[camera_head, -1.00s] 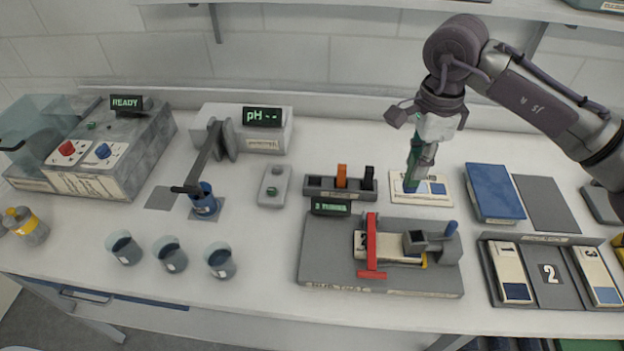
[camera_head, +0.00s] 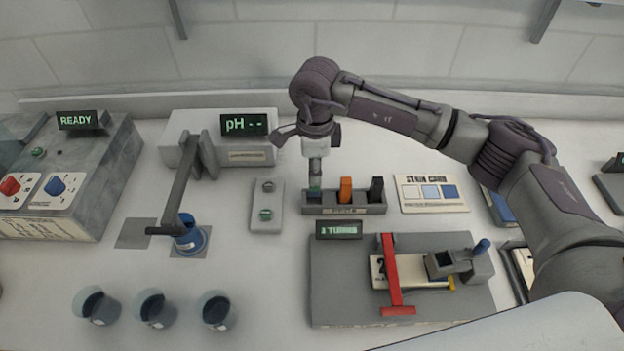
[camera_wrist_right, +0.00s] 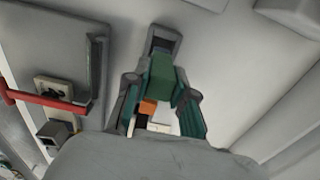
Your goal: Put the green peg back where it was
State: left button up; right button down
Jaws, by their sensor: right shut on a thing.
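The peg rack (camera_head: 345,210) is a low dark grey block with an orange peg (camera_head: 346,188) in its middle and a black peg (camera_head: 377,188) at its right end. My right gripper (camera_head: 315,178) points down over the rack's left end. It is shut on the green peg (camera_head: 314,192), whose lower part meets the rack's left slot area; I cannot tell if it is fully seated. In the right wrist view the green peg (camera_wrist_right: 160,76) shows between the fingers, with the grey rack end (camera_wrist_right: 164,38) beyond it. My left gripper is not in view.
A two-button box (camera_head: 266,206) stands just left of the rack. The stain card (camera_head: 432,193) lies to its right. The turns display (camera_head: 339,229) and a grey fixture with a red bar (camera_head: 390,275) are in front. The pH meter (camera_head: 222,140) stands at the back left.

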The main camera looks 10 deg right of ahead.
jog(key=shift+f, duration=0.65)
notch_tip(320, 180, down, 3)
jog(key=shift+w+p, duration=0.1)
jog(key=shift+p, duration=0.6)
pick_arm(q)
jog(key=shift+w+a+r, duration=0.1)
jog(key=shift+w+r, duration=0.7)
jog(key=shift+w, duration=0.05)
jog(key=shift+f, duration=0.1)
pick_arm(e)
jog(key=shift+f, duration=0.1)
jog(key=shift+f+b, duration=0.15)
jog(key=shift+b, duration=0.2)
jog(key=c, duration=1)
grip_release()
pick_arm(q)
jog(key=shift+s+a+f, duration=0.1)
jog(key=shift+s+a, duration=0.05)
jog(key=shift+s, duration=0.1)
